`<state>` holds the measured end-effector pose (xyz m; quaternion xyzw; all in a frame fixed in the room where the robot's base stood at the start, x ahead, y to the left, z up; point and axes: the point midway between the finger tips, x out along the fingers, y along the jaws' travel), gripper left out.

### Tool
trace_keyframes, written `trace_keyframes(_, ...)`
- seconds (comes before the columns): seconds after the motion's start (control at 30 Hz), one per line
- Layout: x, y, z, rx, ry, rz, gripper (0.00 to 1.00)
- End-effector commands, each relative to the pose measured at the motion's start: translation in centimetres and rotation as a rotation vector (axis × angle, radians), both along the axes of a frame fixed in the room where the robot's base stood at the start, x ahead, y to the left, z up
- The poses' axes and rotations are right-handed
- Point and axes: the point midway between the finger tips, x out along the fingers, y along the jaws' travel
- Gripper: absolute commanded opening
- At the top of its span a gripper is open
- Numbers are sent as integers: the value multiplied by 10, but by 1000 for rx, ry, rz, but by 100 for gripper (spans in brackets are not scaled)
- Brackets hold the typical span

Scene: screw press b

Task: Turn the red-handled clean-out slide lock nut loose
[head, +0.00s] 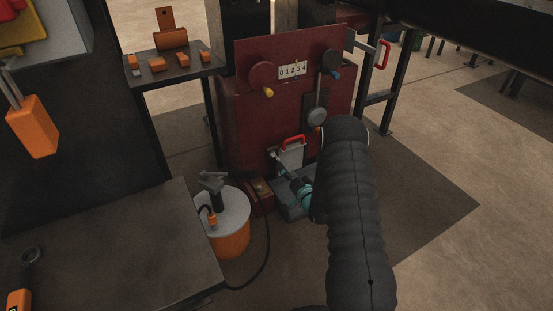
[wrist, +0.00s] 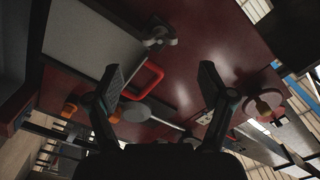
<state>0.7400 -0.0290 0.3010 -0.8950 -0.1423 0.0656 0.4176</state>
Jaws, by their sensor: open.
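The clean-out slide is a grey plate (head: 292,157) with a red handle (head: 292,140), low on the dark red press front; the plate (wrist: 88,40) and handle (wrist: 148,80) also show in the wrist view. A grey metal winged piece, apparently the lock nut (wrist: 160,38), sits beside the plate's edge in the wrist view. In the head view, a small pale piece left of the plate may be this nut. My gripper (wrist: 160,72) is open and empty. The nut lies beyond its fingertips, roughly between them in the picture, with no contact visible. In the head view, my arm partly hides the gripper.
A lever with a round grey end (head: 317,117) hangs right of the handle. Handwheels (head: 262,76) and a number plate (head: 292,71) are above. An orange-and-white drum (head: 232,232) with a cable stands at left, near a dark bench (head: 110,245). Floor at right is clear.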

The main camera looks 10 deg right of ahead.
Motion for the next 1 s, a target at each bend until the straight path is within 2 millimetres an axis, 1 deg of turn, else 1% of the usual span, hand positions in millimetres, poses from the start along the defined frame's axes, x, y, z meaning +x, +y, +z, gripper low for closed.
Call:
trace_keyframes(0.03,9,4,0,-1,-2,1,81)
trace_keyframes(0.2,39,13,0,-2,-1,1,81)
trace_keyframes(0.4,66,22,-1,-1,1,2,81)
trace_keyframes(0.6,79,26,0,0,1,-1,81)
trace_keyframes(0.9,81,26,0,0,1,-1,81)
trace_keyframes(0.93,81,26,0,0,1,-1,76)
trace_keyframes(0.97,81,26,0,0,1,-1,69)
trace_keyframes(1.0,81,26,0,0,1,-1,59)
